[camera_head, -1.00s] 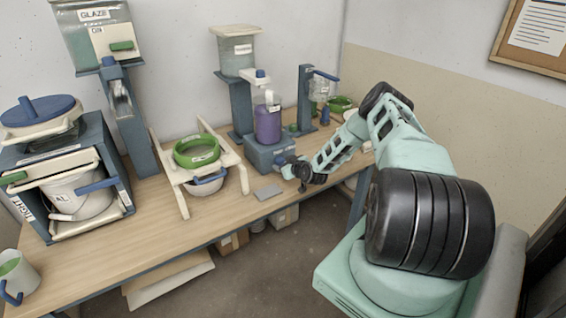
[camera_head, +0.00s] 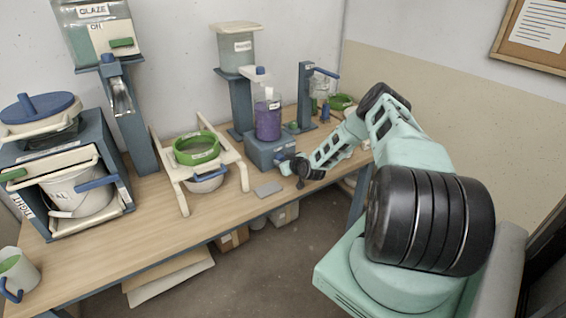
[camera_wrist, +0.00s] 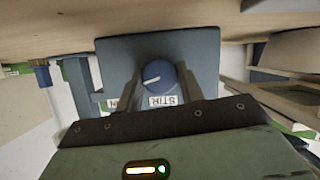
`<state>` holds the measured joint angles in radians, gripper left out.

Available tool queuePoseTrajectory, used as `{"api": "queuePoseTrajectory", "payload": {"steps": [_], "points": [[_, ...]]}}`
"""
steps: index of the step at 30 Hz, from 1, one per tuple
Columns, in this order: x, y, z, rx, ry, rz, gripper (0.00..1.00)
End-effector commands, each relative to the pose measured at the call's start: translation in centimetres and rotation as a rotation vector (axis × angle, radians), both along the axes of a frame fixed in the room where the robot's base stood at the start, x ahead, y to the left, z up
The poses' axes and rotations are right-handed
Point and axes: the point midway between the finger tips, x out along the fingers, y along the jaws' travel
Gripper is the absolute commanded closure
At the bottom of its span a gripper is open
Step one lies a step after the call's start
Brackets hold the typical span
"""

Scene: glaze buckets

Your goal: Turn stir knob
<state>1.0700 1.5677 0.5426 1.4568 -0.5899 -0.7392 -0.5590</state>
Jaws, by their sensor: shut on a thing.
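The stir knob (camera_wrist: 158,74) is a round blue knob with a white pointer line, on the face of a blue-grey base. My gripper (camera_wrist: 160,82) has one finger on each side of the knob and is shut on it. A white STIR label (camera_wrist: 163,100) shows upside down just below the knob. In the head view the blue-grey base (camera_head: 262,152) carries a clear jar of purple liquid (camera_head: 268,122), and my gripper (camera_head: 287,165) reaches its front right. The knob is hidden there by my gripper.
A green-ringed sieve on a white frame (camera_head: 185,160) stands left of the base. A grey flat piece (camera_head: 268,189) lies in front of it. A blue stand (camera_head: 305,95) stands behind right.

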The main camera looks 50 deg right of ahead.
Motion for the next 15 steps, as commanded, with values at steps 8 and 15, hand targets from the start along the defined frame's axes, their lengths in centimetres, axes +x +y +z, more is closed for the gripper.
{"api": "queuePoseTrajectory", "payload": {"steps": [8,15], "points": [[-0.04,-0.26,-0.76,0.136,-0.036,0.000,0.85],[-0.13,-0.43,-1.10,0.345,-0.086,0.000,0.85]]}}
